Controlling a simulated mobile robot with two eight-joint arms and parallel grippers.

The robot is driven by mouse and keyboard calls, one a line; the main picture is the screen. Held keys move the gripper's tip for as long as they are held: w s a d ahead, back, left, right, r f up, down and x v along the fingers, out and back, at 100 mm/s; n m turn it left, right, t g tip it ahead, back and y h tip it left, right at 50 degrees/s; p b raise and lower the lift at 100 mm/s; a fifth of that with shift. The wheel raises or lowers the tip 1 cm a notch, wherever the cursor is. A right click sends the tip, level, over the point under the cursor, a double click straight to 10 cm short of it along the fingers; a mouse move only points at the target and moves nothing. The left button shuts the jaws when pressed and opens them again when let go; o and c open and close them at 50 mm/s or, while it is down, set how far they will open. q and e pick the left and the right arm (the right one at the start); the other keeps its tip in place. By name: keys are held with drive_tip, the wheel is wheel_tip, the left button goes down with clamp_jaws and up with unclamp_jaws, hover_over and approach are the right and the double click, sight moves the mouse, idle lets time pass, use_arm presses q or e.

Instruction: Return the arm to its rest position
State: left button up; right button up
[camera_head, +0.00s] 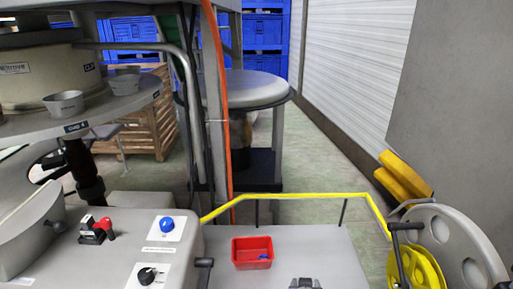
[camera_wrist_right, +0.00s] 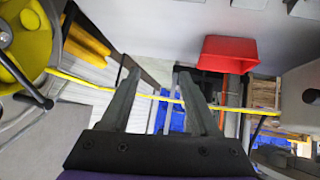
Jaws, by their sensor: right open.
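My right gripper (camera_wrist_right: 160,76) is open in the right wrist view, with two dark fingers spread apart and nothing between them. A dark part at the bottom edge of the head view (camera_head: 305,284) looks like the tip of this gripper, to the right of the red bin. The red bin (camera_head: 252,241) sits on the grey work surface and has a small blue item (camera_head: 264,257) inside. The bin also shows in the right wrist view (camera_wrist_right: 230,46), apart from the fingers. My left gripper is in neither view.
A grey control panel with a blue button (camera_head: 167,224) and a black knob (camera_head: 146,275) stands at the left. A yellow rail (camera_head: 290,196) runs behind the surface. A grey and yellow wheel (camera_head: 462,245) is at the right. The surface around the bin (camera_head: 320,248) is clear.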

drive_tip(key=s+d+r+g+y+p, duration=0.1)
drive_tip(key=s+d+g, duration=0.1)
drive_tip(key=s, duration=0.7)
drive_tip(key=s+d+r+n+g+y+p, duration=0.1)
drive_tip(key=s+d+g, duration=0.1)
drive_tip(key=s, duration=0.8)
drive_tip(key=shift+s, duration=0.2)
drive_tip(key=shift+c, duration=1)
drive_tip(key=shift+w, duration=0.1)
